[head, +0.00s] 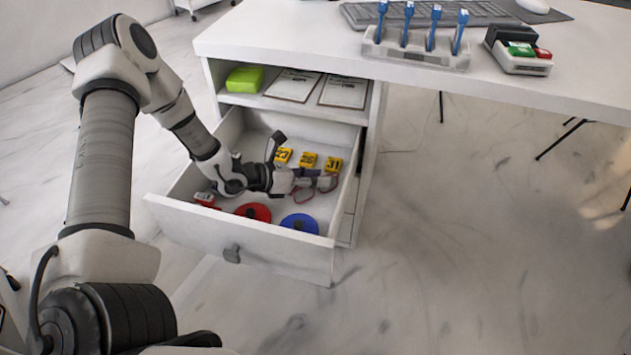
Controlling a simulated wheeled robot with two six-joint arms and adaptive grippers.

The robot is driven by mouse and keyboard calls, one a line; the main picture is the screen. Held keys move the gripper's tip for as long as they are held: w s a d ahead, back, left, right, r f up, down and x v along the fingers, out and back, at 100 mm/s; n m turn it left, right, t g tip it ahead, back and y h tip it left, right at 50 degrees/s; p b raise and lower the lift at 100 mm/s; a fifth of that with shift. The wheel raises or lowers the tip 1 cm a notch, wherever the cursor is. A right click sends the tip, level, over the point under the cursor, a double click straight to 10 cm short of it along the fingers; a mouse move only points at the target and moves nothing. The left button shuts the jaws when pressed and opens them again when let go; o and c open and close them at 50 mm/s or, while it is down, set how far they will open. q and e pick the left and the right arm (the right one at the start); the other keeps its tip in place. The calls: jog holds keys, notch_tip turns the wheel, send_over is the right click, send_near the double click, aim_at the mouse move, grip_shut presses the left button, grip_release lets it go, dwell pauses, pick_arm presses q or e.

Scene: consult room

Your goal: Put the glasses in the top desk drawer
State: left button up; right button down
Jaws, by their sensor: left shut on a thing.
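The top desk drawer (284,257) is pulled open below the desk's shelf. My left gripper (312,180) is inside the drawer's outline, toward its right side. It is shut on the glasses (304,197), whose thin reddish frame shows at the fingertips. The fingers hide part of the glasses. I cannot tell whether the glasses touch the drawer floor. My right gripper is out of view.
The drawer also holds a red disc (254,212), a blue disc (300,223), several yellow items (308,160) and a small red-and-white item (205,199). Above it, a shelf (300,107) holds a green block (244,79) and papers. The desktop (300,43) overhangs the shelf.

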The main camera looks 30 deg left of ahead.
pick_arm(q)
jog(key=shift+r, duration=0.15)
jog(key=o, duration=0.9)
jog(key=shift+f, duration=0.2)
